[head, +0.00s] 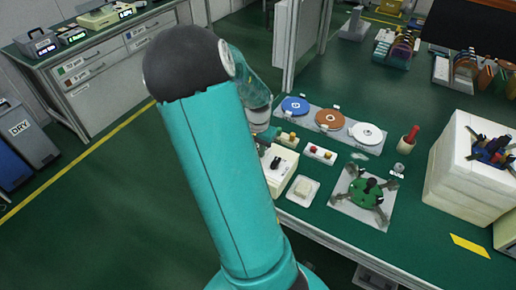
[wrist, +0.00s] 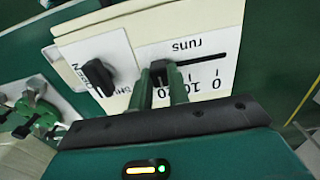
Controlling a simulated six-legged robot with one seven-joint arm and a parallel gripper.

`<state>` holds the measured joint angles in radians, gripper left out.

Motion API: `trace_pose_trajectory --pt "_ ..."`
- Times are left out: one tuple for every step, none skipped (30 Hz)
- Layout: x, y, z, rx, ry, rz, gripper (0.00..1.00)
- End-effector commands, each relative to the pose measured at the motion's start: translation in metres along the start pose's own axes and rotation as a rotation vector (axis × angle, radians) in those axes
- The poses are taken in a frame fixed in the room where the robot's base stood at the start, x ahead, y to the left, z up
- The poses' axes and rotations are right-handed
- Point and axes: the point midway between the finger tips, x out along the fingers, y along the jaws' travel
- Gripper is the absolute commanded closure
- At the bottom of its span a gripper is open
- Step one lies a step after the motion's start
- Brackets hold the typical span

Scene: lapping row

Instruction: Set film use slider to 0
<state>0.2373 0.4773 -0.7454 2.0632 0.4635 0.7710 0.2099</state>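The film use slider is on a cream control box, seen close in the wrist view, where its panel (wrist: 140,38) is upside down. The label "runs" and a scale with 10 and 0 show beside a dark slot (wrist: 212,60). The black slider knob (wrist: 158,73) stands at the slot's left part, away from the 0 at the right. My gripper (wrist: 161,72) has its two green fingers apart, one on each side of the knob. Whether they press on it cannot be told. In the head view the box (head: 279,167) is partly behind my arm.
A black rotary knob (wrist: 98,75) sits left of the slider. In the head view, a white button box (head: 303,188), a green fixture (head: 368,192), a plate with three discs (head: 330,118) and a white foam box (head: 470,165) are on the green bench.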

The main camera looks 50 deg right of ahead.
Motion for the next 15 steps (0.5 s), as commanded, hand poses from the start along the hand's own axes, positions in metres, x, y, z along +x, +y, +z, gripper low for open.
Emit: trace_pose_trajectory --pt "0.000 0.000 0.000 0.000 0.000 0.000 1.00" --pt "0.000 0.000 0.000 0.000 0.000 0.000 1.00" --pt "0.000 -0.001 0.000 0.000 0.000 0.000 1.00" --pt "0.000 -0.002 0.000 0.000 0.000 0.000 1.00" --pt "0.000 -0.004 0.000 -0.001 0.001 0.000 1.00" --pt "-0.001 -0.008 -0.001 -0.001 0.002 -0.001 1.00" --pt "-0.001 -0.013 -0.001 -0.002 0.002 -0.001 1.00" --pt "-0.001 -0.019 -0.001 -0.004 0.002 -0.001 1.00" --pt "0.000 -0.028 -0.001 -0.003 0.002 -0.001 1.00" --pt "0.000 -0.035 -0.001 -0.004 0.002 -0.001 1.00" --pt "0.000 -0.042 -0.001 -0.004 0.002 -0.001 1.00" --pt "-0.001 -0.051 -0.001 -0.004 0.003 -0.001 1.00" --pt "-0.001 -0.057 -0.002 -0.003 0.003 -0.001 1.00" --pt "-0.001 -0.063 -0.002 -0.003 0.003 -0.001 1.00" --pt "-0.001 -0.069 -0.001 -0.003 0.002 -0.001 1.00"
